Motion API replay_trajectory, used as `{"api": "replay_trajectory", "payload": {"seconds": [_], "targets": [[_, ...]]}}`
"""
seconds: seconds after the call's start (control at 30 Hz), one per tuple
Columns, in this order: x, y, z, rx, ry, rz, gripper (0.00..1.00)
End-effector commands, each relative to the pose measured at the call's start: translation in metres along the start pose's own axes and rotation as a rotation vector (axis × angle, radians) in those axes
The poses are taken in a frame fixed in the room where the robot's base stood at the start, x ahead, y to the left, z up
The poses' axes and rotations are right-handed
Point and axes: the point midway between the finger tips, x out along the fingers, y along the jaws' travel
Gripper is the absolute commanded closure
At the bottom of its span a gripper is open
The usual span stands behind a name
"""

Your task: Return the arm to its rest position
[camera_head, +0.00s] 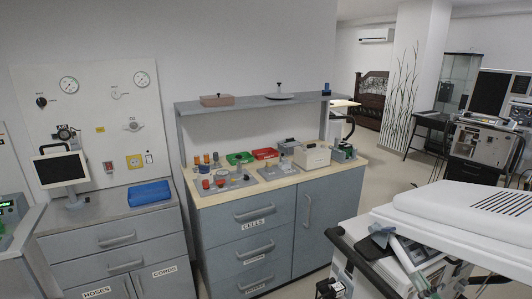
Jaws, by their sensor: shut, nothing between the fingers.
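I cannot make out my gripper in the head view, and no part there is clearly my arm. Its pose and fingers are not shown. The view looks over a grey cabinet (249,234) with labelled drawers and a wooden top, standing against the wall.
A dark-railed cart with a white vented top (480,208) fills the lower right. A raised shelf (255,103) spans the cabinet's back. A monitor (61,168) and blue tray (150,193) stand on the left cabinet. A white box (312,156) sits on the wooden top. Floor shows at right.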

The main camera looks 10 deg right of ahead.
Motion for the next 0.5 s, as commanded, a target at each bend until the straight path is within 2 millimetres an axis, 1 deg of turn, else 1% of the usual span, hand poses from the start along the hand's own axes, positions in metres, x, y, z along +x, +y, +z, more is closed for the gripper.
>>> {"api": "replay_trajectory", "payload": {"seconds": [0.03, 0.2, 0.37, 0.4, 0.5], "targets": [[-0.007, 0.017, -0.01, 0.083, -0.014, -0.002, 1.0], [-0.034, 0.071, -0.031, 0.416, -0.077, -0.018, 1.0], [-0.065, 0.115, -0.045, 0.735, -0.126, -0.05, 1.0], [-0.073, 0.126, -0.048, 0.816, -0.136, -0.059, 1.0], [-0.095, 0.149, -0.054, 1.013, -0.16, -0.091, 1.0]]}}
